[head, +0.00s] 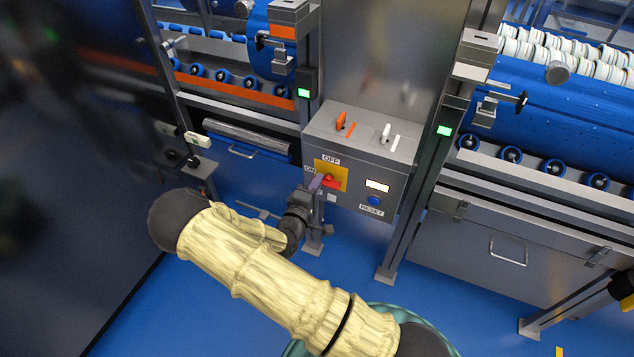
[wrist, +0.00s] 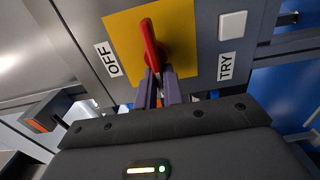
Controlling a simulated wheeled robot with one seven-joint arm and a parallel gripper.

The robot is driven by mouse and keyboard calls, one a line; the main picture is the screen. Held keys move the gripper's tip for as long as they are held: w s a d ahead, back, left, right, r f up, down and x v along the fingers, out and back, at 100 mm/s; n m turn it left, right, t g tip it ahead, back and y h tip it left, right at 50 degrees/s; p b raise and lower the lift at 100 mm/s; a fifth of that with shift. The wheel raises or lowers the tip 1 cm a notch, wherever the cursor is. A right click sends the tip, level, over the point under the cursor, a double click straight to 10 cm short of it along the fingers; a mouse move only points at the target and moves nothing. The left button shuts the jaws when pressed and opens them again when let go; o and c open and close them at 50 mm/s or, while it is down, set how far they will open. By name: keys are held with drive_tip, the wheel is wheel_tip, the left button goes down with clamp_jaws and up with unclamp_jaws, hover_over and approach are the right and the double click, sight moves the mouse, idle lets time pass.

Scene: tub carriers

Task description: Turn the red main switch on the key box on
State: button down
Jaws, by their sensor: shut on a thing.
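The grey key box (head: 352,196) hangs between two posts in the head view. Its red main switch (head: 333,182) sits on a yellow plate (head: 325,167), with OFF above and ON at the left. In the wrist view the red handle (wrist: 149,38) stands out from the yellow plate (wrist: 117,24), with OFF at its left and TRY at its right. My gripper (head: 316,183) is shut on the handle's end; its purple fingers (wrist: 158,88) pinch it. The held end lies on the ON side in the head view. My gripper hides the lower part of the plate in the wrist view.
An orange key (head: 341,121) and a white key (head: 386,133) stand on the box's top. A blue RESET button (head: 374,200) sits under a lit white panel (head: 377,186). Green lights (head: 443,130) show on the posts. Blue floor lies open below.

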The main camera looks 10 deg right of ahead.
drive_tip(key=shift+s+d+f, duration=0.2)
drive_tip(key=shift+f, duration=0.1)
drive_tip(key=c, duration=1.5)
unclamp_jaws()
drive_tip(key=shift+r, duration=0.2)
drive_tip(key=v, duration=1.7)
drive_tip(key=shift+a+b, duration=0.15)
drive_tip(key=shift+b, duration=0.3)
drive_tip(key=shift+s, duration=0.1)
